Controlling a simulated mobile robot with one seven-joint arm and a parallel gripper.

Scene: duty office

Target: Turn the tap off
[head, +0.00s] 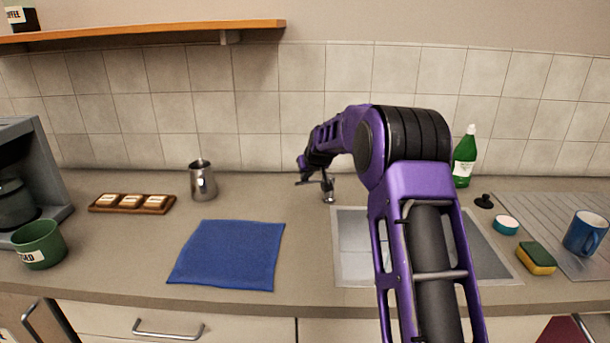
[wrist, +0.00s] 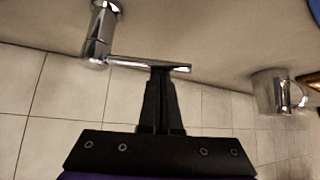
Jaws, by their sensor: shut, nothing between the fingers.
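The chrome tap (head: 328,188) stands on the counter behind the sink (head: 353,262), partly covered by my arm. In the wrist view the tap body (wrist: 98,35) is at the upper left, and its lever (wrist: 128,63) sticks out to the right. My gripper (wrist: 162,74) is shut, with nothing between the fingers. Its tips are right at the lever, near the lever's free end; I cannot tell whether they touch it. In the head view my gripper is small and dark above the tap. No running water shows; much of the sink is hidden by my arm.
A metal jug (head: 203,181) stands left of the tap, and a blue cloth (head: 228,254) lies in front. A green bottle (head: 465,158) stands behind the sink's right side. A sponge (head: 537,257) and blue mug (head: 585,233) are at the right. The tiled wall (head: 260,110) is close behind.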

